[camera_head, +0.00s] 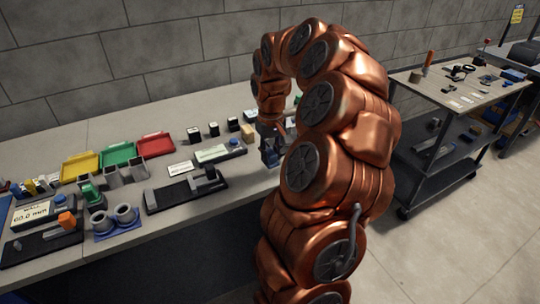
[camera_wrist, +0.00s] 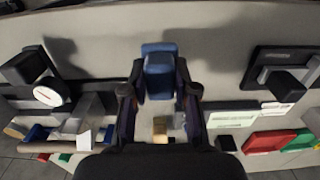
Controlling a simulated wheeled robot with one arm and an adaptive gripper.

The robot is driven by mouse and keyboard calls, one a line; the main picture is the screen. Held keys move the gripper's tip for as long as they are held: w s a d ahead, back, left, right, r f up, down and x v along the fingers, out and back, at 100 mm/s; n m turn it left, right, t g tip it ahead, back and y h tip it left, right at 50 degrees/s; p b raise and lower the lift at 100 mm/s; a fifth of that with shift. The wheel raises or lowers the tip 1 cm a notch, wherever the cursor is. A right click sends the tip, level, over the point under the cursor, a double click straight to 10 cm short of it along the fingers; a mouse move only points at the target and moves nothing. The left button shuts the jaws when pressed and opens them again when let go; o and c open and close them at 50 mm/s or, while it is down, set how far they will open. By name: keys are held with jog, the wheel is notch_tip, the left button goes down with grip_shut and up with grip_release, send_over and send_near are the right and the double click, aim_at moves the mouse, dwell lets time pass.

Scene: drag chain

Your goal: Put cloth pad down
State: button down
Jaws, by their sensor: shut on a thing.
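The blue cloth pad (camera_wrist: 160,72) shows in the wrist view between the two fingertips of my gripper (camera_wrist: 160,88). My gripper is shut on it, and the pad reaches a little past the fingertips. The wrist view looks down on the pale bench top (camera_wrist: 215,50), and a dark shadow of the gripper falls there. I cannot tell whether the pad touches the bench. In the head view my gripper (camera_head: 271,150) is over the bench's right part, partly hidden by my copper arm.
Yellow (camera_head: 80,167), green (camera_head: 118,155) and red (camera_head: 156,145) trays stand on the bench at the left. A black fixture (camera_head: 186,189) and a white label card (camera_head: 211,153) lie left of my gripper. A tool cart (camera_head: 455,85) stands at the right. Some bench surface around the pad is bare.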

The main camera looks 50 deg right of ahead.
aim_at(270, 158)
jog(key=shift+w+d+f, duration=0.15)
jog(key=shift+w+d, duration=0.55)
jog(key=shift+w, duration=0.1)
jog(key=shift+f+p, duration=0.85)
jog(key=shift+f, duration=0.85)
jog(key=shift+f, duration=0.15)
jog(key=c, duration=0.9)
grip_release()
